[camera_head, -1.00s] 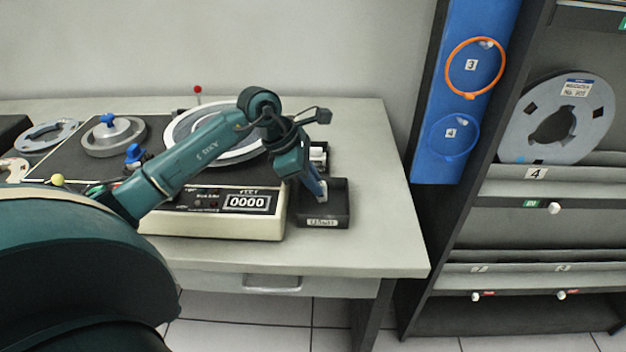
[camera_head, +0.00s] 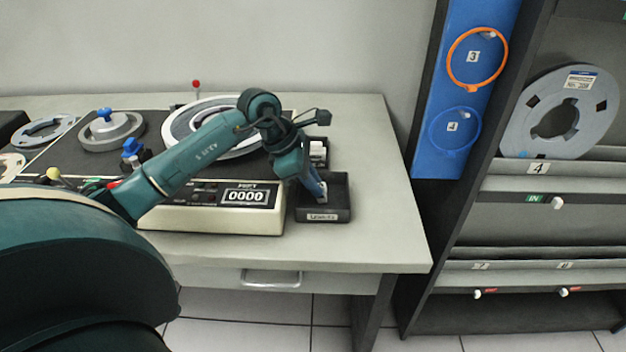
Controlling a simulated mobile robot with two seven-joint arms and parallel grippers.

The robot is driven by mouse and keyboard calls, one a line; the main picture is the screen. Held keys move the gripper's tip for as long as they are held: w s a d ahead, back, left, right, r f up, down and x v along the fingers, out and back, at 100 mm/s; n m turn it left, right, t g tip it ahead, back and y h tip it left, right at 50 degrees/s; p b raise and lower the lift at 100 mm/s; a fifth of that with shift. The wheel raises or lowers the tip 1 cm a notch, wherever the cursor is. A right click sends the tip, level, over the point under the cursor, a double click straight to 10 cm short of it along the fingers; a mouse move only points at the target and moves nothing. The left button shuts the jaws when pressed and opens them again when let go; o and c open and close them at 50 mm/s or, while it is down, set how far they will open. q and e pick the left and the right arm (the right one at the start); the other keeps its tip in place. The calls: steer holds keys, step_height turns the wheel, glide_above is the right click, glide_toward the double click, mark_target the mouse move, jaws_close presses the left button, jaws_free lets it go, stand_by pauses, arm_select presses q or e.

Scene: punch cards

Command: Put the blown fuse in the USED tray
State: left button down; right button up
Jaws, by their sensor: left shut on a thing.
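My left gripper (camera_head: 322,197) reaches down into a small black tray (camera_head: 338,211) at the right of the table. The tray has a pale label on its front whose text is too blurred to read. The gripper is shut on a small pale thing at its fingertips, mostly hidden; I cannot tell for certain that it is the blown fuse. A second dark tray (camera_head: 319,163) with something white in it sits just behind, partly hidden by my arm. My right gripper is not in view.
A tape machine (camera_head: 215,217) with a "0000" counter stands left of the trays, with reels and blue knobs on top. The table (camera_head: 385,225) is clear at the right and front. A rack (camera_head: 500,215) with a grey reel and hanging rings stands to the right.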

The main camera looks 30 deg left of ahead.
arm_select(q)
steer(key=shift+f, duration=0.15)
steer(key=c, duration=1.3)
jaws_free()
steer(key=shift+c, duration=1.1)
steer(key=shift+r+p, duration=2.65)
steer(key=shift+r, duration=1.45)
